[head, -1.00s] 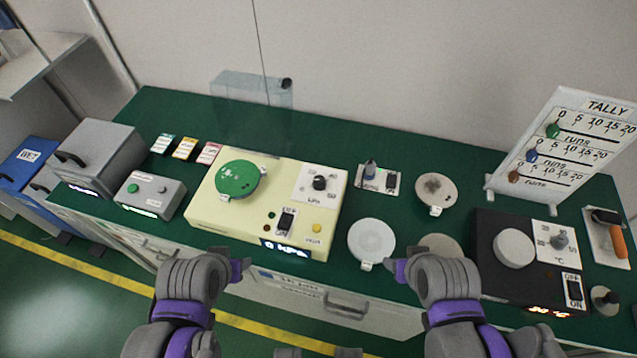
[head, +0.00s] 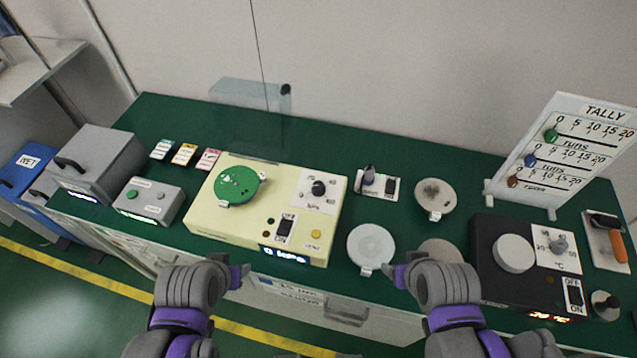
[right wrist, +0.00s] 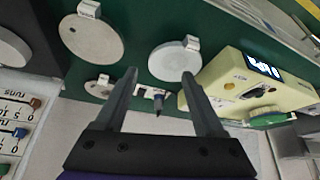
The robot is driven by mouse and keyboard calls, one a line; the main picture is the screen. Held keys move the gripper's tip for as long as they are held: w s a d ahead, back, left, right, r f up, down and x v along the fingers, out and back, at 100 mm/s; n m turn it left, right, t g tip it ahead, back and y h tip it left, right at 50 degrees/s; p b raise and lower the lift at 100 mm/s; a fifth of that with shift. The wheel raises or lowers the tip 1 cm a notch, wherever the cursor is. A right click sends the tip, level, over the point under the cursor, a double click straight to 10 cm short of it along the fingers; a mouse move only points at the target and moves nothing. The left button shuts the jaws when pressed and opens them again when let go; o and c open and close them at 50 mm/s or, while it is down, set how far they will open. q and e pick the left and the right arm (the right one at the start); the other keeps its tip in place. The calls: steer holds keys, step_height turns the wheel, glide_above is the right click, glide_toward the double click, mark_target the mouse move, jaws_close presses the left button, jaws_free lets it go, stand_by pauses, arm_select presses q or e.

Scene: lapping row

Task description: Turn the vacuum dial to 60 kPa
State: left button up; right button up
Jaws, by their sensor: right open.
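The vacuum dial (head: 319,188) is a black knob on a white plate marked kPa, on top of the cream vacuum unit (head: 215,228). The unit's front display (head: 285,256) is lit and appears to read 0 kPa. A green disc (head: 237,185) sits on the unit's left part. My left gripper (head: 240,276) is in front of the bench, below the unit, apart from it; its finger opening is not clear. My right gripper (head: 393,274) is near the bench's front edge, right of the unit. In the right wrist view it is open and empty (right wrist: 160,78), with the cream unit (right wrist: 222,75) to its right.
A white disc (head: 371,245) lies right of the unit, near my right gripper. A black heater box (head: 490,262) and the TALLY board (head: 565,150) stand at the right. A grey box (head: 152,200) stands left of the unit. A clear panel (head: 250,105) rises behind it.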

steer(key=w+a+r+n+g+b, duration=0.1)
steer(key=w+a+r+n+g, duration=0.15)
steer(key=w+r+n, duration=0.45)
steer(key=n+g+b, duration=0.3)
steer(key=n, duration=2.1)
glide_above(319, 185)
step_height(319, 185, down, 2)
step_height(319, 185, down, 10)
steer(key=shift+f, duration=0.2)
steer(key=shift+c, duration=0.3)
jaws_close()
